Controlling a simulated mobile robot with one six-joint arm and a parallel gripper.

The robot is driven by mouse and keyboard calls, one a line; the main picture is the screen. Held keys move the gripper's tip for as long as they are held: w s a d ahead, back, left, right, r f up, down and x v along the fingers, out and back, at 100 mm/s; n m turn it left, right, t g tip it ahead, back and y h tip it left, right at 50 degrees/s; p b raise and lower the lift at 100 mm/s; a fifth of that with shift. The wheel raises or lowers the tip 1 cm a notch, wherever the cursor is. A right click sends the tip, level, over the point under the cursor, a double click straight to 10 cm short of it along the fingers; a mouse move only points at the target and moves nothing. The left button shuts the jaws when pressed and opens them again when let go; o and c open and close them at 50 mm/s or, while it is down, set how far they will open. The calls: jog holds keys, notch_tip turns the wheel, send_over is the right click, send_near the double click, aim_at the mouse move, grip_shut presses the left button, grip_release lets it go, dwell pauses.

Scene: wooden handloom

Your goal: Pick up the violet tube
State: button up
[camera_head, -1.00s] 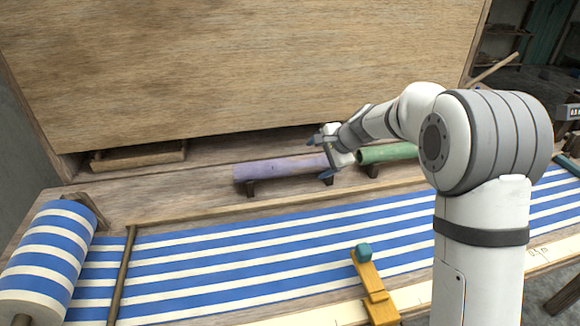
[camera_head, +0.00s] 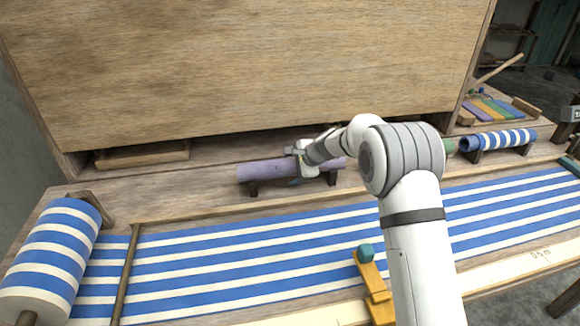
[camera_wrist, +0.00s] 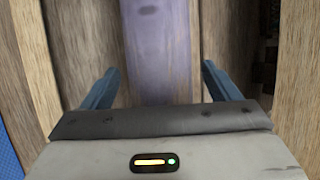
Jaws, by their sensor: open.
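The violet tube (camera_head: 262,171) lies level on two dark supports on the wooden bench, left of centre in the head view. In the wrist view the violet tube (camera_wrist: 155,50) runs up the picture between the two blue fingers. My gripper (camera_wrist: 160,82) is open, with one finger on each side of the tube and a gap to each. In the head view my gripper (camera_head: 295,166) is over the middle of the tube, and my arm covers part of its right half. Whether the fingers reach below the tube's top cannot be told.
A tall wooden panel (camera_head: 240,70) stands behind the tube. Blue-and-white striped cloth (camera_head: 240,250) is stretched in front. A green tube (camera_head: 449,146), mostly hidden by my arm, and a striped tube (camera_head: 500,139) lie to the right. A yellow piece with a teal knob (camera_head: 372,283) sits in front.

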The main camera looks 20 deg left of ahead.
aim_at(293, 159)
jog(key=c, duration=1.3)
notch_tip(293, 159, up, 10)
jog(key=shift+r+p, duration=0.1)
jog(key=shift+p, duration=0.25)
